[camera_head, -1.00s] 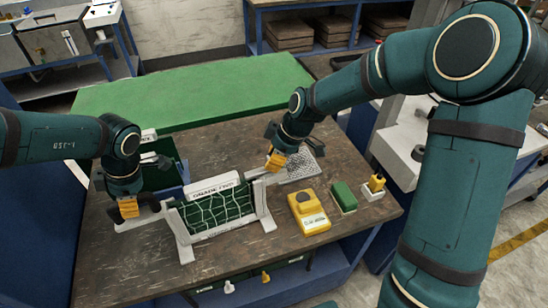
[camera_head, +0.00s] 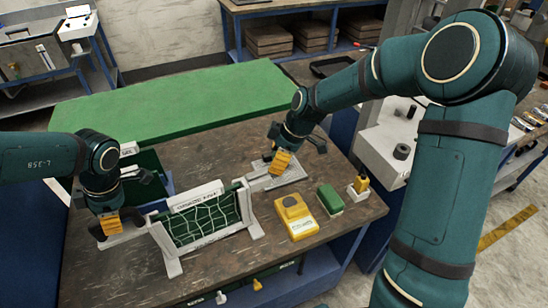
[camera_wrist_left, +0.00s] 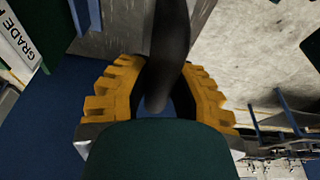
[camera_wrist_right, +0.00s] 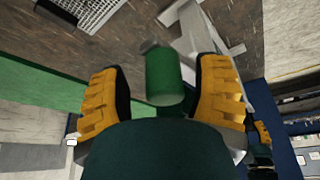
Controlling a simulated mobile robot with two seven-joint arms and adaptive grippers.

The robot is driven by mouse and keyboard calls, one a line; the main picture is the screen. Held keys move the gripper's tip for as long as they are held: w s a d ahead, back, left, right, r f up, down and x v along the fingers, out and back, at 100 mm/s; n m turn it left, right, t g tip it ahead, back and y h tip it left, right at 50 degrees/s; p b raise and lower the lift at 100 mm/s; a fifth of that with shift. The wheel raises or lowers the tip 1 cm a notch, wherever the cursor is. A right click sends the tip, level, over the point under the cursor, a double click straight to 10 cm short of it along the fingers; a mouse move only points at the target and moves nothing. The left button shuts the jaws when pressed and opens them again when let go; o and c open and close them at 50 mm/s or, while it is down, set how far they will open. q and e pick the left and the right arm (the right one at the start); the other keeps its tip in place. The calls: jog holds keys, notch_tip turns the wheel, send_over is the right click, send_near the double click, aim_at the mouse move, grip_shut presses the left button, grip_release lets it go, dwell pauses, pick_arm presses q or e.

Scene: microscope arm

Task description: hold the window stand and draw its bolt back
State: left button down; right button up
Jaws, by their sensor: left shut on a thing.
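The window stand (camera_head: 204,221) has pale posts and feet, a green panel with a pale net pattern and a white label on top. It stands upright on the brown table. My left gripper (camera_head: 109,224) is at its left, shut on a dark handle (camera_wrist_left: 168,60), which passes between the fingers in the left wrist view. My right gripper (camera_head: 281,163) is right of the stand, above a light grey plate. In the right wrist view a green cylinder (camera_wrist_right: 164,78) lies between its spread fingers, with gaps on both sides. I cannot make out the bolt clearly.
A yellow box (camera_head: 297,217), a green block (camera_head: 330,199) and a small yellow-topped item (camera_head: 359,185) stand to the right. A dark green bin (camera_head: 143,180) is behind the stand at left. A green surface (camera_head: 180,105) lies behind the table. The table's front is clear.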

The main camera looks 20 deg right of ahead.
pick_arm(q)
jog(key=shift+d, duration=0.1)
pick_arm(e)
jog(key=shift+r, duration=0.1)
jog(key=v, duration=1.1)
jog(key=shift+d+r, duration=0.15)
jog(key=shift+r, duration=0.2)
jog(key=shift+s, duration=0.1)
pick_arm(q)
jog(key=c, duration=0.8)
grip_release()
